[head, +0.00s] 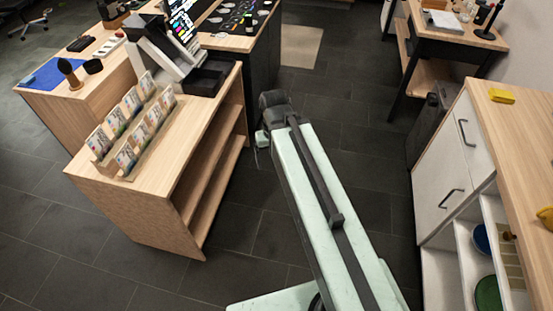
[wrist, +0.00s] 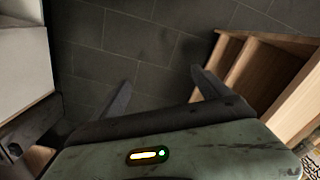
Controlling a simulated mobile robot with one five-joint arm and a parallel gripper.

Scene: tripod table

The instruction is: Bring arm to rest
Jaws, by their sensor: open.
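My arm reaches forward from the bottom of the head view, pale green and dark. The far end of the arm hides most of my gripper in that view. In the wrist view my gripper (wrist: 160,90) shows two dark fingers spread wide apart. Nothing is between them, only the dark tiled floor (wrist: 150,45) beyond. The gripper is over the aisle, apart from the furniture on both sides.
A wooden counter (head: 130,200) with open shelves and a card rack (head: 130,130) stands left of my arm. A white cabinet (head: 440,175) with a wooden top stands right. A dark table (head: 455,45) is at the back right. Bare floor (head: 345,135) lies between.

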